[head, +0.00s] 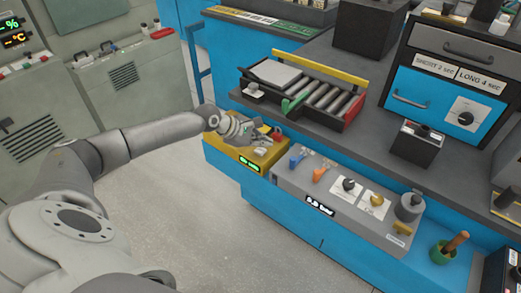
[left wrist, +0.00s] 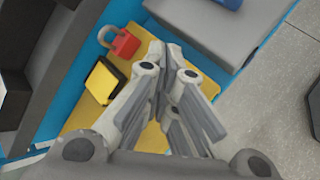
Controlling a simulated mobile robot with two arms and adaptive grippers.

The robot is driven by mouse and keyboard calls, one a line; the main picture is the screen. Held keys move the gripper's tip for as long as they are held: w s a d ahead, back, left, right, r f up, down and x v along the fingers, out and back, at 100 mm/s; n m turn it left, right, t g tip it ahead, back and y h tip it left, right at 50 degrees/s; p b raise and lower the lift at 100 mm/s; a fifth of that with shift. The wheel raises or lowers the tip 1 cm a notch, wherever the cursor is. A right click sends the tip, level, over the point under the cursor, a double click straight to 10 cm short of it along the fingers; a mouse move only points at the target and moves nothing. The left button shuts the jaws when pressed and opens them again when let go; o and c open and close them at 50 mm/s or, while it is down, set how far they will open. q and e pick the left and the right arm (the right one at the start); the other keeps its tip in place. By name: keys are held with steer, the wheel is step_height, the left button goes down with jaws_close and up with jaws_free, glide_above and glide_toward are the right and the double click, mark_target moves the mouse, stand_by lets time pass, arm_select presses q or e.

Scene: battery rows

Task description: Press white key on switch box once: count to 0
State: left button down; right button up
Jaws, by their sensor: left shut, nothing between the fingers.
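The yellow switch box (head: 218,152) stands at the left end of the lower ledge, with a green lit display (head: 249,164) on its front; I cannot read the display surely. My left gripper (head: 266,141) is over the top of the box, fingers together and empty. A small whitish block, perhaps the white key (head: 260,151), shows by the fingertips. In the left wrist view the closed fingers (left wrist: 165,55) lie over the yellow top (left wrist: 85,118) and hide part of it. A red padlock-shaped part (left wrist: 120,43) and a yellow-and-black part (left wrist: 103,80) sit beside them. Contact with a key cannot be told.
Right of the box is a grey panel (head: 290,182) with blue and orange levers and knobs. Above is a shelf with a roller tray (head: 310,95) and a blue drawer unit (head: 440,92). The floor (head: 190,210) in front is clear.

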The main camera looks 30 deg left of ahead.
mark_target(262, 152)
arm_select(q)
steer(key=shift+f, duration=0.2)
steer(key=shift+f+p, duration=0.15)
steer(key=shift+p, duration=0.15)
steer(key=shift+f, duration=0.1)
steer(key=shift+f, duration=0.45)
stand_by(0.4)
steer(key=shift+r, duration=0.1)
steer(key=shift+r+p, duration=0.75)
steer(key=shift+p, duration=0.5)
step_height(262, 152, up, 5)
steer(key=p, duration=0.6)
steer(key=shift+r, duration=0.1)
